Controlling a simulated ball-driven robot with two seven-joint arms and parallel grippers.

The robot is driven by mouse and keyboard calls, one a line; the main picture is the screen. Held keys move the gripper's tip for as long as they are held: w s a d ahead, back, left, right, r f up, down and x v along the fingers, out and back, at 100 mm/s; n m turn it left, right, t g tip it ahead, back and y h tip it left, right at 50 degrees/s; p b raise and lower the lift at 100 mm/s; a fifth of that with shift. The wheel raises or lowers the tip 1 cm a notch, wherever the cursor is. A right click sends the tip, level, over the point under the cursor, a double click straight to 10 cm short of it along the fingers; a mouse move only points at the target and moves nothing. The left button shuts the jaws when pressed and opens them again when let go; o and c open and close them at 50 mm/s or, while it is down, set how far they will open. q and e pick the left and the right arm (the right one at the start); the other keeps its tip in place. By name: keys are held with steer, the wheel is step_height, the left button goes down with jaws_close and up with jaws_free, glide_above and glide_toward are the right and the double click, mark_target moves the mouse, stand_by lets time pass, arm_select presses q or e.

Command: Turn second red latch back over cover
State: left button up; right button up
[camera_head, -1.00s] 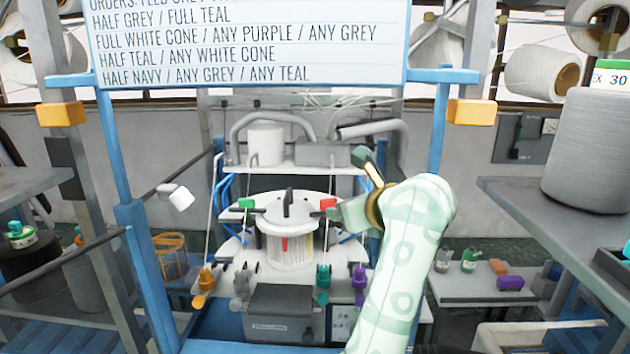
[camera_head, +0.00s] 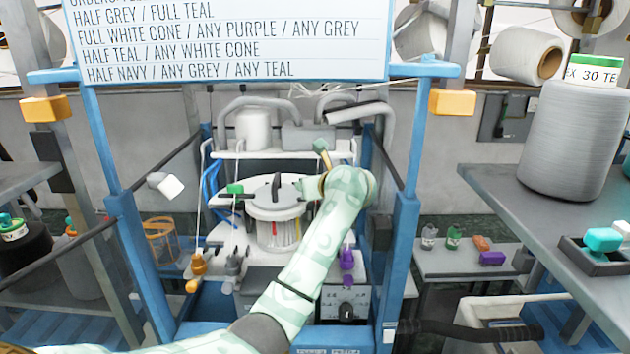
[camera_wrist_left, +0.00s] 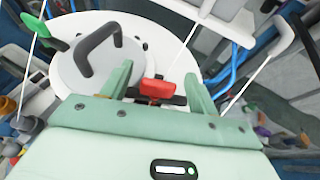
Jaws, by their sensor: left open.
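The round white cover (camera_head: 262,198) with a dark handle (camera_head: 276,188) sits on the drum in the middle of the machine. It also shows in the left wrist view (camera_wrist_left: 75,78). The red latch (camera_wrist_left: 157,88) on a black bar is at the cover's edge, between the fingers of my left gripper (camera_wrist_left: 158,72). The fingers stand open on either side of it; I cannot tell if they touch it. In the head view my left gripper (camera_head: 312,187) is at the cover's right side, and my wrist hides the red latch. A green latch (camera_head: 235,188) is at the cover's left side. My right gripper is not in view.
Blue posts (camera_head: 402,245) flank the machine. Orange (camera_head: 197,265) and purple (camera_head: 347,259) parts stand along its front. An order board (camera_head: 235,40) hangs above. A large grey cone (camera_head: 575,140) stands on the right table.

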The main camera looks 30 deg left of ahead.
arm_select(q)
steer(key=shift+w+a+f, duration=0.2)
steer(key=shift+w+a, duration=0.1)
steer(key=shift+a, duration=0.05)
steer(key=shift+s, duration=0.1)
steer(key=c, duration=1)
steer(key=shift+f+m+t+h+b, duration=0.15)
steer(key=shift+m+t+h+b, duration=0.45)
steer(key=shift+m+h, duration=0.15)
steer(key=m+t+h, duration=0.2)
steer(key=shift+d+m+b, duration=0.1)
steer(key=shift+m+b, duration=0.2)
steer(key=shift+m, duration=0.05)
steer(key=o, duration=1)
steer(key=shift+d+r, duration=0.1)
steer(key=shift+r, duration=0.1)
